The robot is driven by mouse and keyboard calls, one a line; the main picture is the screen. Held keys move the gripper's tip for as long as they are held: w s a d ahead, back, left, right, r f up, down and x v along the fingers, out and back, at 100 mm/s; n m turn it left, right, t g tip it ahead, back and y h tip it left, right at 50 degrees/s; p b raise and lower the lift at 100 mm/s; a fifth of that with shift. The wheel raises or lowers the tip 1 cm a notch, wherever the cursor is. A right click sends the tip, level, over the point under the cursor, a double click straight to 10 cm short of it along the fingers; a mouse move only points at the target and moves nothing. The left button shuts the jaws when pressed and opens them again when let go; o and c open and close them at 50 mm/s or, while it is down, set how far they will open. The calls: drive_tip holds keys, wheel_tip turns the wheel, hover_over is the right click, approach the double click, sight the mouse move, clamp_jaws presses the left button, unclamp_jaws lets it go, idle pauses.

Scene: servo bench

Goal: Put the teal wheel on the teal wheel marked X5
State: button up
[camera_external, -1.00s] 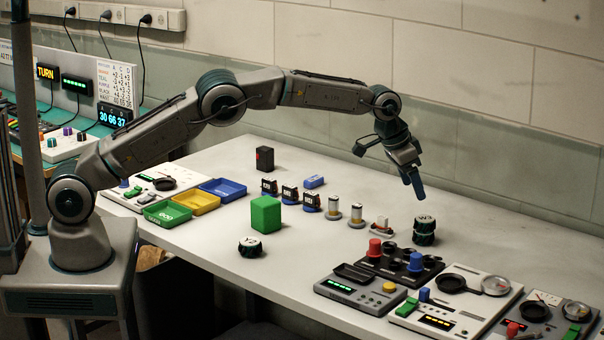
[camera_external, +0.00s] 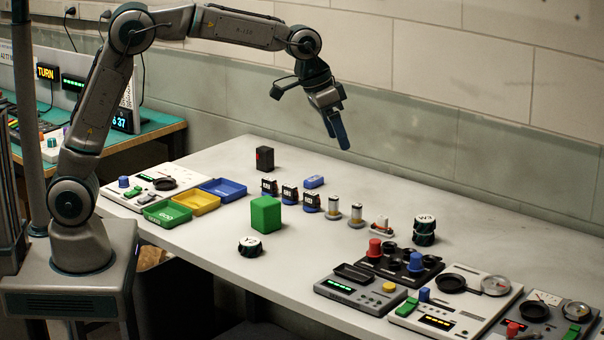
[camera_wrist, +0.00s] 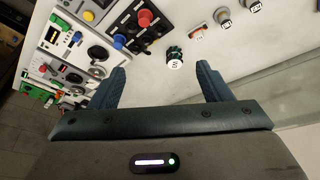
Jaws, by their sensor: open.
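Two teal-and-black wheels with white faces stand one on top of the other in a stack (camera_external: 424,231) at the back right of the bench; it also shows in the wrist view (camera_wrist: 175,58). The upper wheel's label is too small to read surely, and the lower wheel's face is hidden. Another such wheel (camera_external: 250,247) lies alone, face up, near the front edge; its label is also unclear. My gripper (camera_external: 337,132) is open and empty, high above the bench and left of the stack. Its two fingers (camera_wrist: 160,78) show apart in the wrist view, with nothing between them.
A green cube (camera_external: 266,215), several small blue-and-black parts and white cylinders (camera_external: 357,215) stand mid-bench. Green, yellow and blue trays (camera_external: 194,202) are at left. Control panels (camera_external: 455,312) and a black knob board (camera_external: 372,262) fill the front right. Bench space behind the stack is clear.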

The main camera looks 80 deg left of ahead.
drive_tip(key=s+d+f, duration=0.1)
drive_tip(key=s+d, duration=0.1)
drive_tip(key=s, duration=0.9)
drive_tip(key=s+d+f+m, duration=0.1)
drive_tip(key=s+d+f, duration=0.1)
drive_tip(key=s, duration=1)
drive_tip(key=s+d+f, duration=0.1)
drive_tip(key=s+d, duration=0.1)
drive_tip(key=s, duration=0.9)
drive_tip(key=shift+s+d+f+m+g, duration=0.15)
drive_tip(key=shift+d+f+m+g, duration=0.15)
drive_tip(key=shift+m, duration=0.1)
